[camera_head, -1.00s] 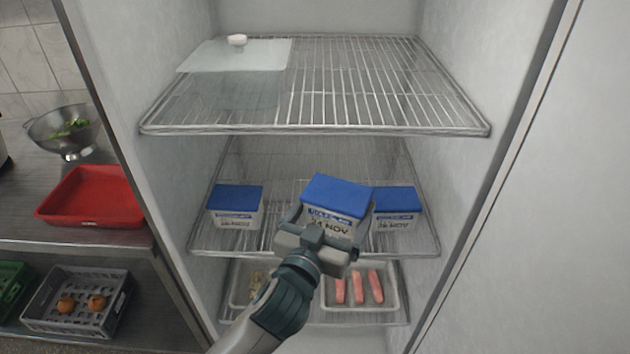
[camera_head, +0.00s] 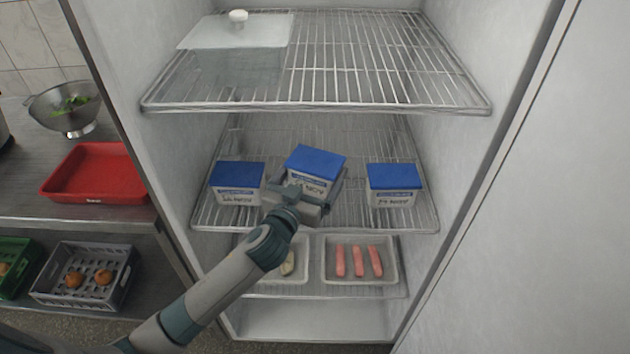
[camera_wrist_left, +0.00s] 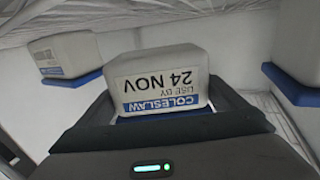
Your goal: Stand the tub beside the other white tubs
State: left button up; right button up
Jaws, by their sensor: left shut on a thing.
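My left gripper (camera_head: 300,200) is shut on a white tub with a blue lid (camera_head: 315,163), at the middle shelf of the fridge. The held tub looks slightly turned. Its label in the left wrist view (camera_wrist_left: 160,80) reads coleslaw, use by 24 NOV, upside down there. One blue-lidded white tub (camera_head: 237,184) stands on the middle shelf to the left. Another (camera_head: 394,185) stands to the right, with a gap between it and the held tub. Whether the held tub's base touches the shelf is hidden by the gripper. My right gripper is not in view.
The wire middle shelf (camera_head: 375,145) is bare behind the tubs. Trays with pink pieces (camera_head: 385,275) and other food sit below. Fridge walls close both sides.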

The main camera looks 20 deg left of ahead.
pick_arm(q)
jog(key=shift+w+f, duration=0.1)
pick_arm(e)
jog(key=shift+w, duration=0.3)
pick_arm(q)
notch_tip(320, 180, down, 3)
jog(key=shift+a+r, duration=0.1)
jog(key=shift+r, duration=0.05)
jog(key=shift+f, duration=0.55)
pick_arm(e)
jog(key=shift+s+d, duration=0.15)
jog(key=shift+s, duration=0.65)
pick_arm(q)
jog(key=shift+f, duration=0.1)
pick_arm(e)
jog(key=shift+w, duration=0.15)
pick_arm(q)
jog(key=o, duration=1.2)
jog(key=shift+f, duration=0.1)
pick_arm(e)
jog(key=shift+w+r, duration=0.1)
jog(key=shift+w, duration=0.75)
